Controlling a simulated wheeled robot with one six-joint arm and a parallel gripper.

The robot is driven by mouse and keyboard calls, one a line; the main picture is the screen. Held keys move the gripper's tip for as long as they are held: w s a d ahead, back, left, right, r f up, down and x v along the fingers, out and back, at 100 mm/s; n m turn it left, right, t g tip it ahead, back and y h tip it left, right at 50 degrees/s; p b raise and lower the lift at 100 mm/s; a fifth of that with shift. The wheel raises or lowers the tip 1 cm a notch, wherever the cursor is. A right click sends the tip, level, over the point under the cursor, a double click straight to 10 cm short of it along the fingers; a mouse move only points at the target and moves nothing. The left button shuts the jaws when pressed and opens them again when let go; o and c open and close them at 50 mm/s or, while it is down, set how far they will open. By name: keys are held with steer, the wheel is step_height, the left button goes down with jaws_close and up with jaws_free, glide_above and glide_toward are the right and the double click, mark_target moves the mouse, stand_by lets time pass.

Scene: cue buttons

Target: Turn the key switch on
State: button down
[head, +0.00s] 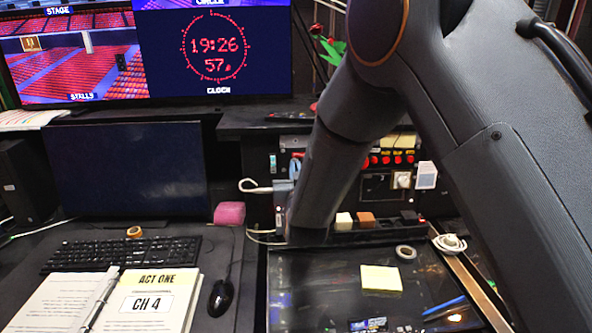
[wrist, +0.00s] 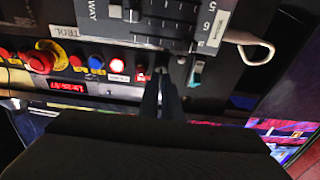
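My gripper (wrist: 161,82) shows in the wrist view as two dark fingers close together, their tips up against the edge of the control panel (wrist: 105,32). A small dark part of the panel lies right at the tips; it may be the key switch, but the fingers cover it and I cannot make out a key or which way it points. I cannot tell whether the fingers hold it. In the head view my arm hides the gripper and this part of the panel.
A teal switch (wrist: 197,74) and a white hook (wrist: 252,42) are to the right. A monitor (head: 125,170) stands at left.

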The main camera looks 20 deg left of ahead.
steer(key=m+h+b, duration=0.1)
steer(key=m+b, duration=0.4)
steer(key=shift+f, duration=0.1)
steer(key=m+h+b, duration=0.1)
steer(key=m+b, duration=0.4)
steer(key=m, duration=0.1)
steer(key=m+b, duration=0.3)
steer(key=m, duration=0.1)
steer(key=shift+h, duration=0.4)
steer(key=shift+m+b, duration=2.05)
steer(key=shift+m, duration=0.15)
steer(key=shift+g, duration=0.3)
steer(key=c, duration=2)
jaws_free()
